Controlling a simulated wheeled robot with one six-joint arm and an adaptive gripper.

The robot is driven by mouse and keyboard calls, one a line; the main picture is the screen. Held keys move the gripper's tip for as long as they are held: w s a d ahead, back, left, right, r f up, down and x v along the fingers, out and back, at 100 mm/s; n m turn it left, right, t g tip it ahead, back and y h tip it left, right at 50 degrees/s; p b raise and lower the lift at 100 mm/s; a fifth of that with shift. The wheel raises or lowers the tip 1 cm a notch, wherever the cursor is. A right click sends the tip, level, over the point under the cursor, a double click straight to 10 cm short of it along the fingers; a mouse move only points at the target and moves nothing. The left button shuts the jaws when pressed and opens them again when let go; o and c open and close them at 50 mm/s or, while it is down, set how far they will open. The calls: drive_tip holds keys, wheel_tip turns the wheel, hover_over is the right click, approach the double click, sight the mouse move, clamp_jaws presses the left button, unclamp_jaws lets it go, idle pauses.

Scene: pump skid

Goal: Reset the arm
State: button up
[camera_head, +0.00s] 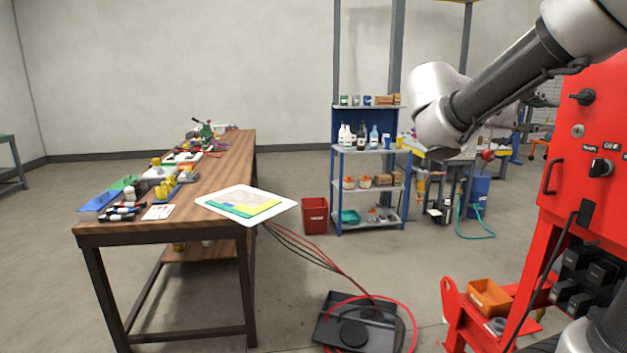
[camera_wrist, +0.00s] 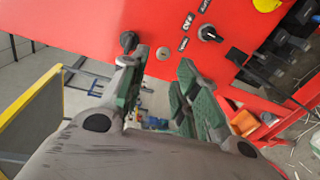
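My gripper (camera_wrist: 163,62) shows in the wrist view with two green-padded fingers apart and nothing between them. It is in front of a red control cabinet (camera_wrist: 70,22), which stands at the right in the head view (camera_head: 562,150). A black knob (camera_wrist: 128,42) on the cabinet shows just beyond the left fingertip; I cannot tell whether they touch. A keyhole (camera_wrist: 163,53) and a black selector switch (camera_wrist: 209,33) are to its right. In the head view my arm reaches in from the upper right, and my gripper is not visible there.
A wooden workbench (camera_head: 225,160) with tools and a white tray stands left. A blue shelf (camera_head: 371,168), a red bin (camera_head: 315,216) and a black floor unit (camera_head: 358,323) with red hoses lie mid-room. An orange box (camera_head: 489,297) sits by the cabinet. Floor left of the cabinet is partly clear.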

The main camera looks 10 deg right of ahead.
drive_tip(key=s+a+f+g+y, duration=0.1)
drive_tip(key=s+a+f+y, duration=0.1)
drive_tip(key=s+f+y, duration=0.45)
drive_tip(key=s+a+f+y, duration=0.1)
drive_tip(key=f+y, duration=0.2)
drive_tip(key=f, duration=0.6)
drive_tip(key=s+a+f+m+t+y, duration=0.2)
drive_tip(key=s+a+y, duration=0.4)
drive_tip(key=a, duration=0.3)
drive_tip(key=shift+f+t+y, duration=0.45)
drive_tip(key=shift+f+t, duration=0.25)
drive_tip(key=shift+t, duration=0.3)
drive_tip(key=shift+o, duration=0.2)
drive_tip(key=shift+a, duration=0.1)
